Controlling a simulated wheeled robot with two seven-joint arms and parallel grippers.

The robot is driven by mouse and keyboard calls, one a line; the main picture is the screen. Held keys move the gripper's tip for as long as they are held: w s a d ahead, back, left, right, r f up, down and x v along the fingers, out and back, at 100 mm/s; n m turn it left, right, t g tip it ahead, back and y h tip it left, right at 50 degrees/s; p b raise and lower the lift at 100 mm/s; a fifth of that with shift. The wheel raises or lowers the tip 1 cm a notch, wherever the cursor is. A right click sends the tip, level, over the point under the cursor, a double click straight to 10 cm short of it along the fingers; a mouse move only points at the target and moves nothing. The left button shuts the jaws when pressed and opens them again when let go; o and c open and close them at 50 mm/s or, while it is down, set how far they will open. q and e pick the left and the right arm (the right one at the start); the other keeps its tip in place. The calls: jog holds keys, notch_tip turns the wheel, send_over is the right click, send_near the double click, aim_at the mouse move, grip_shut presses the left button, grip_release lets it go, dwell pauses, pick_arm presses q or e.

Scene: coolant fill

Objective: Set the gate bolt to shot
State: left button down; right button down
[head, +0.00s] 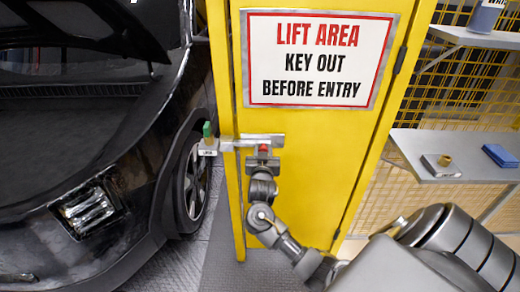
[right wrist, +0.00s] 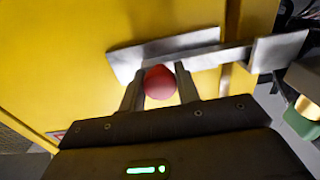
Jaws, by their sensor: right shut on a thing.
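The gate bolt (head: 252,140) is a grey metal bar on a plate, fixed to the yellow gate (head: 310,135). Its red knob (head: 263,148) also shows in the right wrist view (right wrist: 160,82). My right gripper (head: 262,155) is shut on the red knob, with one finger on each side of it. The bar runs left toward a grey bracket (head: 208,150) beside the gate's edge. In the right wrist view the bar reaches up to a grey metal block (right wrist: 279,54); I cannot tell how far it enters. My left gripper is not in view.
A green-topped piece (head: 207,130) stands at the bracket. A warning sign (head: 319,59) is on the gate above the bolt. A dark car (head: 90,150) fills the left. A grey shelf (head: 428,174) with small items stands right of the gate.

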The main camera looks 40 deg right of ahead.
jog(key=shift+a, duration=0.15)
jog(key=c, duration=1)
grip_release()
jog(key=shift+w+a, duration=0.1)
jog(key=shift+w, duration=0.1)
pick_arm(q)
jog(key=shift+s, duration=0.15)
pick_arm(e)
jog(key=shift+s, duration=0.15)
jog(key=shift+s+a+f, duration=0.1)
jog(key=shift+s+a, duration=0.05)
jog(key=shift+s, duration=0.05)
pick_arm(q)
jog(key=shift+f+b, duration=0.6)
jog(key=shift+b, duration=0.1)
pick_arm(e)
jog(key=shift+v, duration=5.1)
